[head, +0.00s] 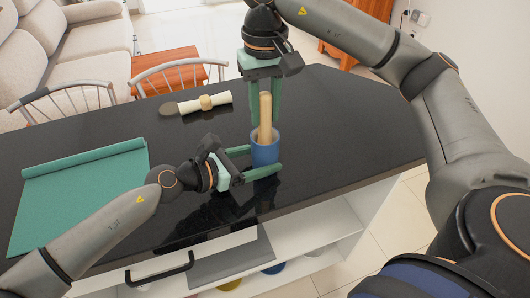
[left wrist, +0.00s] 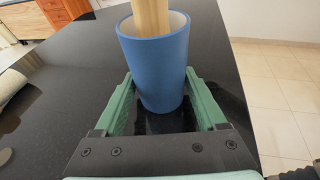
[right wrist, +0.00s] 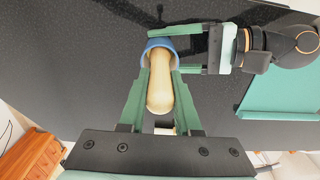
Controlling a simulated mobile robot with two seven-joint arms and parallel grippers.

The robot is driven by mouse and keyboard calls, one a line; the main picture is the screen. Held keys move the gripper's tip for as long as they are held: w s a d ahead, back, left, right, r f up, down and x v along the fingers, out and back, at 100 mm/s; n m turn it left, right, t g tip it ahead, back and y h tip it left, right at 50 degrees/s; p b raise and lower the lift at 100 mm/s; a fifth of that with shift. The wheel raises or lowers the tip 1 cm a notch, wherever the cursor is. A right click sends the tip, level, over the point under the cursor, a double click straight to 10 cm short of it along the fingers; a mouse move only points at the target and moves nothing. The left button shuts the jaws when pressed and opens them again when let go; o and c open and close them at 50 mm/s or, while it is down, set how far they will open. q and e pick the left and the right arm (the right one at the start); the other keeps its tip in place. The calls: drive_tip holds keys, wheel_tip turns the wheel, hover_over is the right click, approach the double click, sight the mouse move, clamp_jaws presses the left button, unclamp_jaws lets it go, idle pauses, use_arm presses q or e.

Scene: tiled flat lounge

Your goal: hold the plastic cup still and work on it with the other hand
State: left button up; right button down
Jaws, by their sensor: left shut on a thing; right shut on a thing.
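The blue plastic cup (head: 264,153) stands upright on the black counter. My left gripper (head: 265,162) is shut on the cup from the left, one finger on each side; the left wrist view shows the cup (left wrist: 154,65) between its green fingers. A pale wooden rod with a rounded end (head: 265,112) stands in the cup, its lower end hidden inside. My right gripper (head: 265,128) points down from above and is shut on the rod. In the right wrist view the rod (right wrist: 160,92) lies between the fingers and reaches into the cup's mouth (right wrist: 159,44).
A teal mat (head: 75,195) with a rolled edge lies at the counter's left. A cream roll with a tan band (head: 207,103) lies behind, beside a dark round piece. Chairs (head: 175,72) stand behind the counter. Open shelves (head: 310,235) are below its front edge. The counter right of the cup is clear.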

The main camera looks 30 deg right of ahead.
drive_tip(key=shift+r, duration=5.25)
use_arm(q)
drive_tip(key=o, duration=1.3)
drive_tip(key=v, duration=1.2)
